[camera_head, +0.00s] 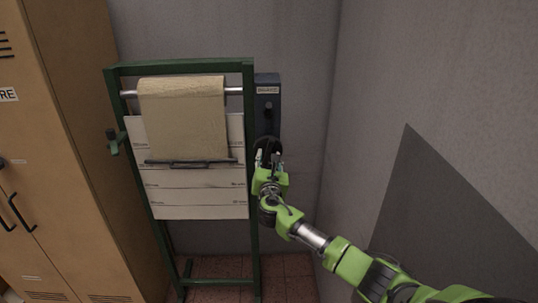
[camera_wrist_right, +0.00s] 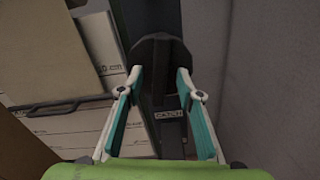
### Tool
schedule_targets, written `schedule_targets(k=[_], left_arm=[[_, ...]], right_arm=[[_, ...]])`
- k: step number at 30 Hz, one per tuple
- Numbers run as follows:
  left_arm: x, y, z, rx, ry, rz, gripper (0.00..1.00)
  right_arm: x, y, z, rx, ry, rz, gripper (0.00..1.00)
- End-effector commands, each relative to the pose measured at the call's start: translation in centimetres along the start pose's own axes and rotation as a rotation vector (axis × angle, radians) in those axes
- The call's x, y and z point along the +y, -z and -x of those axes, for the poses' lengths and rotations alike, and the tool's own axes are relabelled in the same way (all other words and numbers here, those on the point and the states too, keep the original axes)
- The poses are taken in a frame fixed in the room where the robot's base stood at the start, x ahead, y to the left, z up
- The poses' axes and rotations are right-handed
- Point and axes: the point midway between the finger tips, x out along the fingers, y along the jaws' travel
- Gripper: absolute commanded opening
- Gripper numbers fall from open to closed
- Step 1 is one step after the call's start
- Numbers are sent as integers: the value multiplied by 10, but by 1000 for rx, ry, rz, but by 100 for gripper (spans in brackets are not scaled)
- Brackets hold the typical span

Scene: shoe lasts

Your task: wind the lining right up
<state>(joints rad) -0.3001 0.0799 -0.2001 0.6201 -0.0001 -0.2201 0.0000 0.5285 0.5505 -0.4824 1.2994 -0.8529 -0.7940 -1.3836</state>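The lining (camera_head: 182,120), a tan sheet, hangs from a metal roller (camera_head: 233,91) in a green frame. It is partly down, with a dark bar with a handle (camera_head: 190,163) along its lower edge. A dark upright box (camera_head: 267,100) with a label stands right of the frame. Below it is a dark round part (camera_wrist_right: 158,50). My right gripper (camera_head: 268,160) is in front of this part. In the right wrist view its teal fingers (camera_wrist_right: 161,76) are apart, one on each side of the part; contact cannot be told. My left gripper is not in view.
A pale board with ruled lines (camera_head: 197,200) is behind the lining. A small dark-topped green knob (camera_head: 112,137) sticks out on the frame's left. A label reading like "CATCH" (camera_wrist_right: 170,114) shows below the round part. Tan lockers (camera_head: 75,200) stand left; a grey wall is close right.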

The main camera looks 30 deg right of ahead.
Motion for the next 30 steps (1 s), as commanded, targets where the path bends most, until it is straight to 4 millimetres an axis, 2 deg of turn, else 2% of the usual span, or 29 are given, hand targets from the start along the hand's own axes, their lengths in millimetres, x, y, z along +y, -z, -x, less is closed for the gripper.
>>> schedule_targets(k=[30], left_arm=[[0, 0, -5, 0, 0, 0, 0]], right_arm=[[0, 1, -8, 0, -1, 0, 33]])
